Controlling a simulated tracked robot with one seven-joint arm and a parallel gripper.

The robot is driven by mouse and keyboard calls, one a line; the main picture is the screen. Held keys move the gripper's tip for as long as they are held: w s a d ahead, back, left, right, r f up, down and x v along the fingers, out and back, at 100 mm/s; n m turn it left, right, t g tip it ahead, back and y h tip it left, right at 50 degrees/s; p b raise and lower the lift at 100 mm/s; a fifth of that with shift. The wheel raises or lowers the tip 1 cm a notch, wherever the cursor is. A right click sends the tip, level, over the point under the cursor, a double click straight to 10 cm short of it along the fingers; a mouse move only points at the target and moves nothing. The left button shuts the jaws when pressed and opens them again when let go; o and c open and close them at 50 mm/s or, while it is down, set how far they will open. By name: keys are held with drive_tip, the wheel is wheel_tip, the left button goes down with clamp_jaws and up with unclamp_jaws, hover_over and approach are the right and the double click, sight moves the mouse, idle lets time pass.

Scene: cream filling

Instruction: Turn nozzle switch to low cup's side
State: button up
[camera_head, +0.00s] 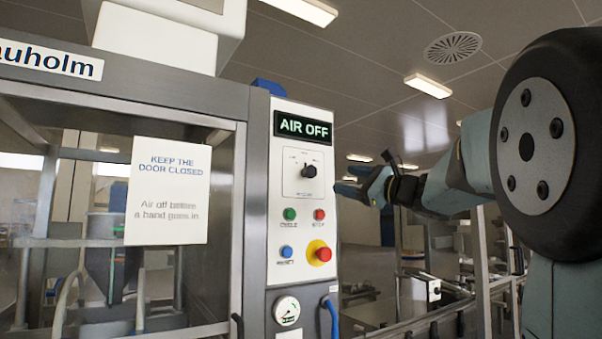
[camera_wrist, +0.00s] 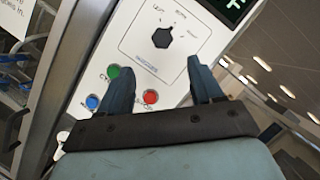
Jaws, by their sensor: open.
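The nozzle switch (camera_head: 308,171) is a black rotary knob on a white plate in the upper part of the machine's control panel. In the wrist view the knob (camera_wrist: 162,38) lies ahead of my gripper, above the gap between the fingers. My gripper (camera_head: 345,180) is to the right of the panel, at about the knob's height. In the wrist view my gripper (camera_wrist: 163,82) is open and empty, apart from the knob. No cup can be made out.
Below the knob are a green button (camera_head: 290,214), a red button (camera_head: 319,214), a blue button (camera_head: 286,252) and a red emergency stop (camera_head: 323,254). The display (camera_head: 303,127) reads AIR OFF. A glazed door with a paper notice (camera_head: 168,190) is left of the panel.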

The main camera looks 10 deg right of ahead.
sight(313, 171)
drive_tip(key=x, duration=1.3)
drive_tip(key=shift+w+a+r, duration=0.15)
drive_tip(key=shift+w+r, duration=0.1)
drive_tip(key=shift+w, duration=0.05)
drive_tip(key=shift+c, duration=0.4)
drive_tip(key=c, duration=0.9)
